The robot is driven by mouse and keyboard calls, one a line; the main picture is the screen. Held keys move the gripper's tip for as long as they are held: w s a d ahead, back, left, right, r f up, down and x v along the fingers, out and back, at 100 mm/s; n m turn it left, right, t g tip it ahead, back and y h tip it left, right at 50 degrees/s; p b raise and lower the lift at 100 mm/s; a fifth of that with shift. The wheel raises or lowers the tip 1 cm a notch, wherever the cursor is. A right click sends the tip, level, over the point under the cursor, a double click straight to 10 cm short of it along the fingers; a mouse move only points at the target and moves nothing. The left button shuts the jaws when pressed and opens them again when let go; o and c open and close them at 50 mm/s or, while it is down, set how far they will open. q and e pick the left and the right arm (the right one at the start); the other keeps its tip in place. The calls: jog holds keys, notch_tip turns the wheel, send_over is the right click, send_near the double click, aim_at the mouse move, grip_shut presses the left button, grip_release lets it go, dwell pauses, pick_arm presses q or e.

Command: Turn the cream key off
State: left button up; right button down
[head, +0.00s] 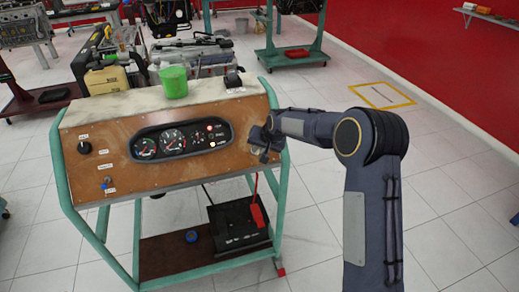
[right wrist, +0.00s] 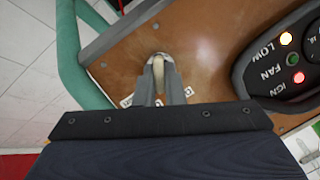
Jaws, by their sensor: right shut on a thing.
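The cream key (right wrist: 159,74) stands out from the brown wooden panel (right wrist: 205,50) of the engine trainer, near the panel's right end in the head view. My right gripper (right wrist: 159,82) is shut on the key, one finger on each side of it. In the head view my right gripper (head: 262,146) is at the panel's right end and hides the key. A label by the key is partly covered by the fingers. My left gripper is in neither view.
The gauge cluster (head: 181,140) is left of my right gripper; its yellow and red lamps look lit. A black knob (head: 84,148) and a blue-tipped switch (head: 106,183) are at the panel's left. A green cup (head: 174,82) stands on top. Teal frame tubes (right wrist: 67,45) run beside the panel.

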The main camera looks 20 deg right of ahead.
jog(key=n+b, duration=0.1)
jog(key=n, duration=0.1)
jog(key=n+h, duration=0.1)
jog(key=n, duration=0.2)
jog(key=shift+a+h+b, duration=0.2)
jog(key=shift+h+b, duration=0.1)
jog(key=shift+b, duration=0.05)
dwell(0.5)
jog(key=c, duration=1.5)
grip_release()
jog(key=b+v, duration=0.1)
jog(key=v, duration=0.7)
jog(key=shift+w+a, duration=0.1)
